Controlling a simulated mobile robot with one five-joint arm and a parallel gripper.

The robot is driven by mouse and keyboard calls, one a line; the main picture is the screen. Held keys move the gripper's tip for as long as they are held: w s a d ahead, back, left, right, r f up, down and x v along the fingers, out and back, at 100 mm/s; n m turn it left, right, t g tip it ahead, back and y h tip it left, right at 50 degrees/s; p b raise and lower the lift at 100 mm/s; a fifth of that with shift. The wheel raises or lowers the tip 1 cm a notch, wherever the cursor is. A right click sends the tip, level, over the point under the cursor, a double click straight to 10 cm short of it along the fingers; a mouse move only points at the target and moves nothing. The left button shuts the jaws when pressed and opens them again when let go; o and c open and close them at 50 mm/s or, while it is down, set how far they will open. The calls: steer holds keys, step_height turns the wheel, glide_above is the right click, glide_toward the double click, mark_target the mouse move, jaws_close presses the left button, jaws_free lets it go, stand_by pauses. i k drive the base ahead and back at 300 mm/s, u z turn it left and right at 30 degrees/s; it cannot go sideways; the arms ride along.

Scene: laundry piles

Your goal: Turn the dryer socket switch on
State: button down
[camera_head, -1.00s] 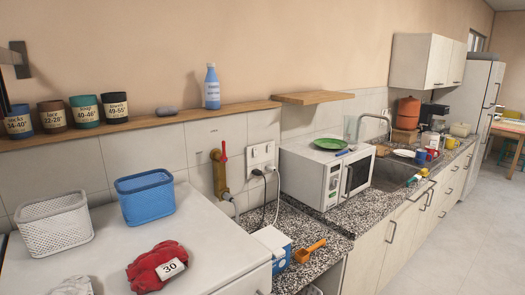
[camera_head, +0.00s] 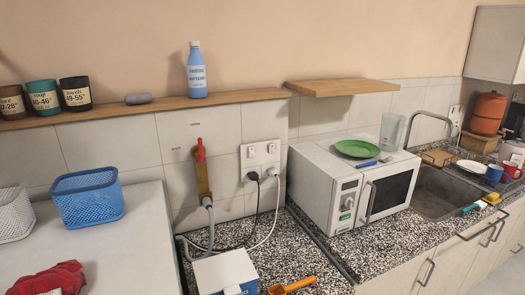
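A white double wall socket (camera_head: 260,155) is on the tiles behind the counter, left of the microwave. It has two small switches along its upper part. A black plug (camera_head: 253,176) sits in its left outlet and a white plug (camera_head: 273,172) in its right outlet, each with a cable hanging down. Which plug belongs to the dryer, and whether each switch is on or off, is too small to tell. My gripper is not in view.
A brass tap with a red lever (camera_head: 201,150) and grey hose stands left of the socket. The white microwave (camera_head: 318,188) stands right. A white-and-blue box (camera_head: 225,272) and orange scoop (camera_head: 292,286) lie in front. A shelf (camera_head: 230,98) runs above.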

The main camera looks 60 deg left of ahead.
mark_target(252, 150)
steer(key=z, duration=0.3)
steer(key=k, duration=0.1)
steer(key=u, duration=2.65)
steer(key=k, duration=0.55)
steer(key=z, duration=0.2)
steer(key=i, duration=0.5)
steer(key=u, duration=0.1)
